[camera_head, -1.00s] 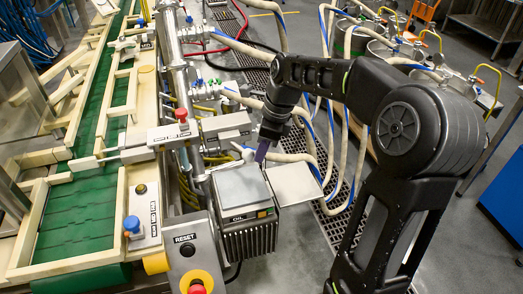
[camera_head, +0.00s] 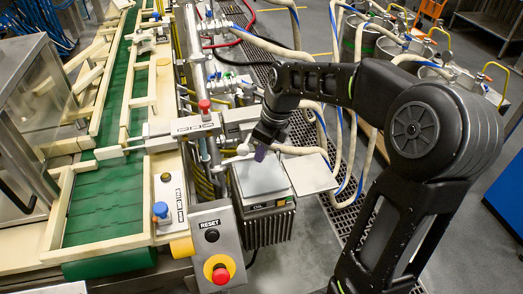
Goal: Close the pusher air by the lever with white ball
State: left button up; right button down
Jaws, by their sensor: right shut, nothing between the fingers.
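A small white ball (camera_head: 243,149) on a lever shows at the machine's side, just above the grey-topped box marked OIL. My right gripper (camera_head: 260,154) comes down from the right over the back of this box. Its dark purple fingertips are shut and empty, just to the right of the white ball. I cannot tell whether they touch the ball. The lever's lower part is small and partly lost among the pipes and fittings around it. My left gripper is not in view.
A green conveyor (camera_head: 108,205) with pale rails runs along the left. A control box (camera_head: 214,247) with a RESET button and a red stop knob stands in front. A flat grey plate (camera_head: 310,173) lies right of the OIL box (camera_head: 265,178). Hoses hang behind my arm.

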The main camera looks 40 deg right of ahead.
jog(key=shift+w+d+p, duration=0.25)
jog(key=shift+d+p, duration=0.05)
jog(key=shift+d, duration=0.7)
jog(key=shift+f, duration=0.1)
